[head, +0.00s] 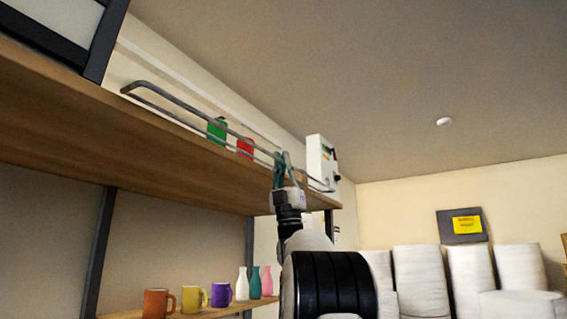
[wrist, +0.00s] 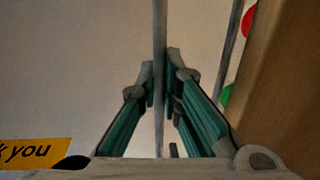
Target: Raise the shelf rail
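The shelf rail (head: 185,103) is a grey metal double bar along the front edge of the upper wooden shelf (head: 120,140). Its near end bends round at the left, and its far end is by a white box. My gripper (head: 283,158) is at the rail's right part, with green-grey fingers pointing up. In the wrist view one bar of the rail (wrist: 160,30) passes between the fingertips of my gripper (wrist: 160,72). The pads lie close against the bar on both sides and look closed on it. A second bar (wrist: 232,50) runs to the right of the fingers.
A green item (head: 217,129) and a red item (head: 245,147) stand behind the rail. The white box (head: 321,163) is at the shelf's far end. Mugs (head: 157,302) and bottles (head: 242,284) stand on a lower shelf. White rolls (head: 417,270) stand at the back right.

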